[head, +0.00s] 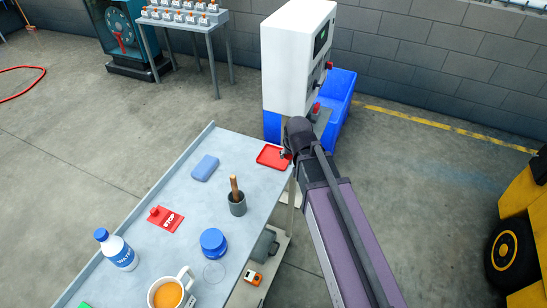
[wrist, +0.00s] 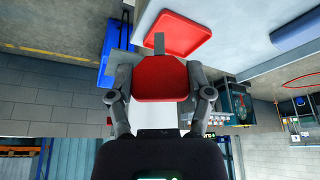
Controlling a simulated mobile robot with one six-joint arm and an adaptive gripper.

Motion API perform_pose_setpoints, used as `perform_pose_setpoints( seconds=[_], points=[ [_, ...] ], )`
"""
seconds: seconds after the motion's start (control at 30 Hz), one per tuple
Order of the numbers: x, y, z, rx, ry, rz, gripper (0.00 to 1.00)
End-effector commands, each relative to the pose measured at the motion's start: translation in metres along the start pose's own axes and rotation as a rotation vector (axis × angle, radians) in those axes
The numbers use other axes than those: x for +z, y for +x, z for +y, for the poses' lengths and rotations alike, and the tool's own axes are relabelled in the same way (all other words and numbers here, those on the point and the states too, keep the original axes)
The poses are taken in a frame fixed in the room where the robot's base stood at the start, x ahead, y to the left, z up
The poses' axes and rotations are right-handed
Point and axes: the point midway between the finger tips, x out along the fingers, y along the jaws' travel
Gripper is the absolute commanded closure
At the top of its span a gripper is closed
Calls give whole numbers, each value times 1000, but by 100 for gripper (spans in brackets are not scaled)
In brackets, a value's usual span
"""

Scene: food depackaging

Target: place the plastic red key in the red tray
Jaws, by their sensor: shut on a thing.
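The plastic red key (wrist: 160,80) has a wide red head and a short grey shaft. In the wrist view my gripper (wrist: 161,93) is shut on the red head, one finger on each side. The shaft points toward the red tray (wrist: 172,22). In the head view the red tray (head: 267,150) lies at the far right corner of the grey table. My gripper (head: 287,155) is at the tray's right edge there. The key cannot be made out in the head view. Whether it touches the tray is unclear.
The table (head: 180,178) also holds a blue block (head: 205,168), a grey pot with a wooden tool (head: 237,204), a red stop sign (head: 171,221), a blue-lidded jar (head: 213,242), a bottle and a mug. A white control box (head: 287,60) and a blue bin (head: 339,100) stand behind.

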Motion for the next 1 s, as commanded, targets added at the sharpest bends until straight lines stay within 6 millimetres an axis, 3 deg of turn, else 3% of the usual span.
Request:
perform_pose_setpoints(
  seconds=[0.17,0.63,1.0],
  points=[
    [4,10,5,-8,-16,-1,80],
    [22,64,22,-76,-181,1,80],
    [25,72,25,-97,-233,6,80]
  ],
)
